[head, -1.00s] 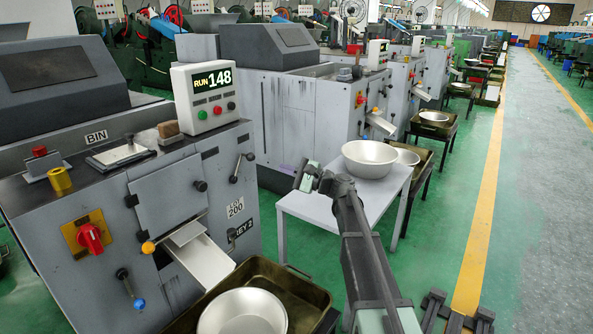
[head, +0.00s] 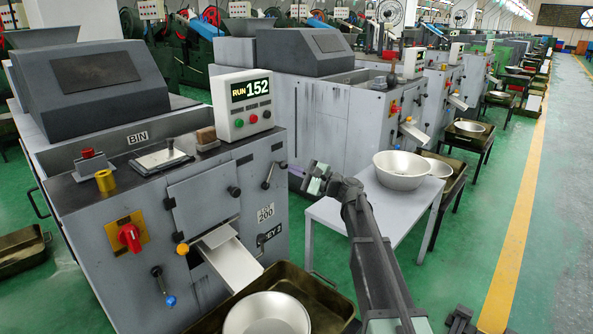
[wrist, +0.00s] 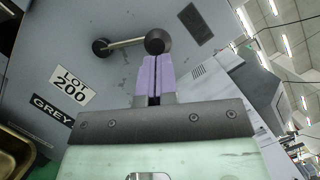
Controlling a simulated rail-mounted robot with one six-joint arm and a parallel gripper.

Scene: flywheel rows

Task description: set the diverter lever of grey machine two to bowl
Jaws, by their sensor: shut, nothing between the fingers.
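Grey machine two (head: 215,205) stands at the left, with a plate partly reading "EY 2" in the head view and "GREY" (wrist: 52,118) in the wrist view. Its front has a lever with black ends (head: 270,175), an orange-knobbed lever (head: 182,249) beside the chute (head: 232,265), and a blue-knobbed lever (head: 164,285). No label shows which is the diverter. My gripper (head: 312,178) is just right of the black lever. In the wrist view its purple fingers (wrist: 152,75) are shut and empty, their tips at the black lever's knob (wrist: 158,42); contact is unclear.
A brown tray (head: 335,290) with a metal bowl (head: 267,315) sits below the chute. A white table (head: 330,213) carrying a bowl (head: 402,170) stands beyond my arm. More grey machines stand behind; the aisle at right is clear.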

